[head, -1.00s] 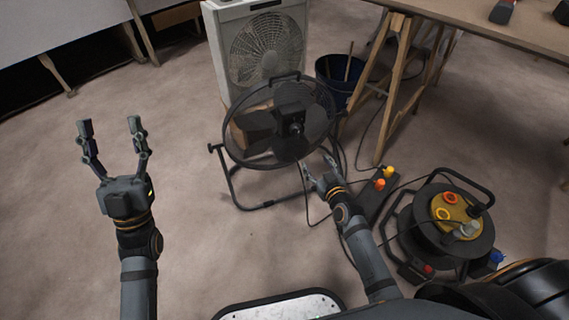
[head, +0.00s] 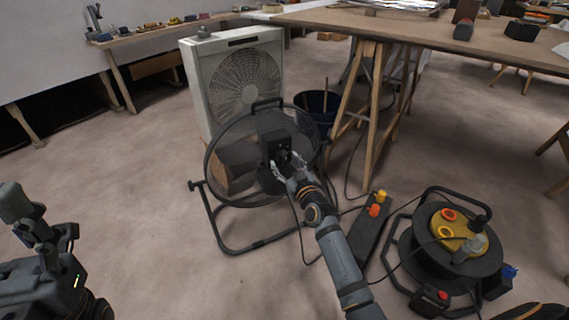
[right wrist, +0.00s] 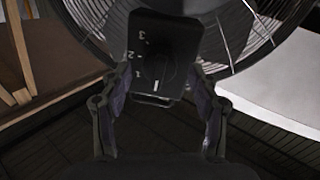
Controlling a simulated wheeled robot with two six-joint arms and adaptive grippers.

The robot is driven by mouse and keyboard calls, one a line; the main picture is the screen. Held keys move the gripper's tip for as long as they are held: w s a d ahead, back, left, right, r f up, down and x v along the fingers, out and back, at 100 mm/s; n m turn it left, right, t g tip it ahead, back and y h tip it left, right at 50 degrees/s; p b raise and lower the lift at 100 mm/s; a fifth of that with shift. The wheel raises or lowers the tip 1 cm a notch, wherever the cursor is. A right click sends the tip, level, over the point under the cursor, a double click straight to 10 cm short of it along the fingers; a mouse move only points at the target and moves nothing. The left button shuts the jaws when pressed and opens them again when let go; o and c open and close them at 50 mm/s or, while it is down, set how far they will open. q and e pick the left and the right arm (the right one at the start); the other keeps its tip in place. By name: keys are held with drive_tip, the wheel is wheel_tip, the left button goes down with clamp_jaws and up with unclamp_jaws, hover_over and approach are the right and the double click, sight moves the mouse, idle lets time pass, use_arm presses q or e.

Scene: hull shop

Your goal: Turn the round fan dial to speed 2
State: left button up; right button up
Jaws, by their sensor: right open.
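The black round floor fan (head: 238,158) stands on its tube stand. The black control box (right wrist: 177,40) at its hub carries the round dial (right wrist: 160,70). The marks 3, 2 and 1 run down the dial's left side, and its white pointer line points straight down, below the 1. My right gripper (head: 287,165) is at the hub in the head view. In the right wrist view its open fingers stand on either side of the box's lower part, with the dial between them. Contact cannot be told. My left gripper (head: 42,222) is open and empty at the lower left.
A white box fan (head: 236,85) stands behind. A dark blue bucket (head: 318,110) and a wooden trestle table (head: 330,24) are behind and to the right. A power strip (head: 371,232) and a cable reel (head: 427,262) lie right of my right arm, with loose cables. Floor at the left is clear.

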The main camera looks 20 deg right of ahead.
drive_tip(key=shift+w, duration=0.7)
drive_tip(key=c, duration=1.2)
drive_tip(key=shift+o, duration=0.2)
